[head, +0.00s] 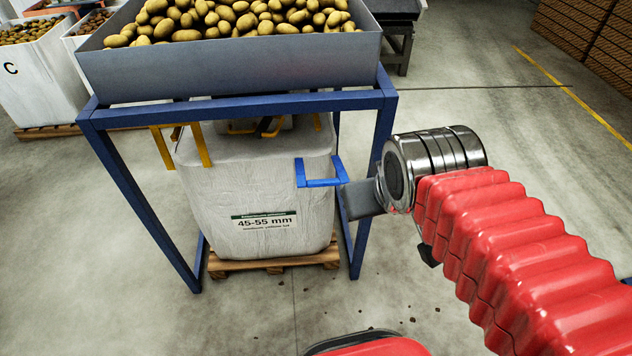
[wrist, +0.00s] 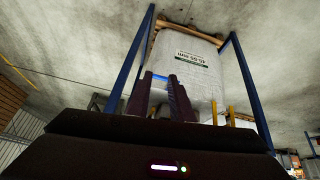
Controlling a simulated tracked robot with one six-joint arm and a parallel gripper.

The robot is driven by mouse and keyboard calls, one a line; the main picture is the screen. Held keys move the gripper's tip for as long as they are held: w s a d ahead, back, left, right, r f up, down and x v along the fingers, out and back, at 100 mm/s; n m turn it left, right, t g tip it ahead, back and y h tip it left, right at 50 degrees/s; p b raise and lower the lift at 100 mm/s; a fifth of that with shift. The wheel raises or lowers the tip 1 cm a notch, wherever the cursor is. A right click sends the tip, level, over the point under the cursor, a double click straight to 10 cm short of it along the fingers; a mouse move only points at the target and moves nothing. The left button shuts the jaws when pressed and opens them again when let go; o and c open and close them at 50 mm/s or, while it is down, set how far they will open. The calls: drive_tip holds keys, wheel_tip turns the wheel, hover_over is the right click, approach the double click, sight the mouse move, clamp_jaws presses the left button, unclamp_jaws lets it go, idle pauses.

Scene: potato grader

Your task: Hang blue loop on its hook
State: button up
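The blue loop (head: 322,183) is a U-shaped strap at the upper right corner of the white big bag (head: 240,205), which is labelled 45-55 mm. My gripper (head: 358,198) is just right of the loop, close to its lower bar; the head view does not show clearly whether they touch. In the wrist view, the two dark fingers of my gripper (wrist: 160,88) stand apart with a gap between them. A piece of the blue loop (wrist: 160,77) shows at their tips. I cannot make out the blue loop's hook in either view.
The blue frame (head: 240,108) carries a grey bin (head: 230,68) of potatoes over the bag. Yellow straps (head: 203,145) show at the bag's left, orange-yellow ones behind. A frame leg stands close to my gripper. The bag rests on a wooden pallet (head: 275,262).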

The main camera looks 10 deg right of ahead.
drive_tip(key=shift+o, duration=1)
drive_tip(key=w+d+n+t+h, duration=0.1)
drive_tip(key=w+d+h, duration=0.1)
drive_tip(key=w+d, duration=0.3)
drive_tip(key=w+d+f+n+h, duration=0.1)
drive_tip(key=w+d+n+h, duration=0.1)
drive_tip(key=w+d, duration=0.4)
drive_tip(key=d, duration=0.5)
drive_tip(key=shift+d+f+t, duration=0.2)
drive_tip(key=shift+d+t, duration=0.2)
drive_tip(key=w+d+f+n+t+y, duration=0.1)
drive_tip(key=w+d+f+n+t, duration=0.1)
drive_tip(key=d+f+n, duration=0.4)
drive_tip(key=w+d+f+n+t, duration=0.1)
drive_tip(key=w+d+f+n, duration=0.15)
drive_tip(key=d, duration=0.65)
drive_tip(key=s+f+n+t+y, duration=0.4)
drive_tip(key=s+f+n+y, duration=0.2)
drive_tip(key=s+f, duration=0.4)
wheel_tip(320, 180, down, 2)
drive_tip(key=shift+s+a+f+y, duration=0.1)
drive_tip(key=shift+s+a+y, duration=0.15)
drive_tip(key=shift+s+y, duration=0.25)
drive_tip(key=shift+w, duration=0.2)
